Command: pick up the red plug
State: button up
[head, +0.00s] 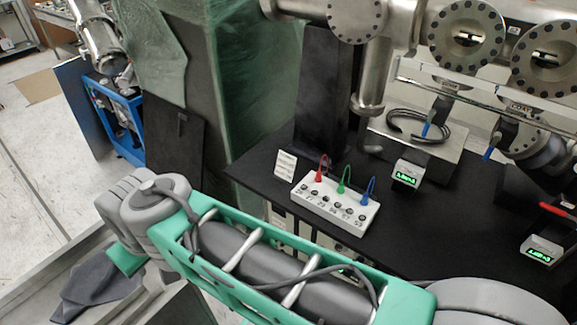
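The red plug (318,177) stands upright in the back row of a white socket box (344,220), at its left end. A thin red wire loops up from its top. A green plug (340,186) and a blue plug (365,198) stand to its right in the same box, each with a wire loop of its own colour. My green and grey arm crosses the lower part of the head view, in front of the box. I cannot make out my gripper in this view. Nothing touches the red plug.
The box sits near the front left of a black tabletop (262,172). A small white label card (285,165) stands left of it. Meters with green displays (405,175) (539,250) stand to the right. Metal vacuum pipes and flanges (466,38) hang above the back.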

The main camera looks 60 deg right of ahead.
aim_at(319, 179)
jog(key=k, duration=0.95)
jog(key=z, duration=1.1)
jog(key=i, duration=0.6)
jog(key=z, duration=0.55)
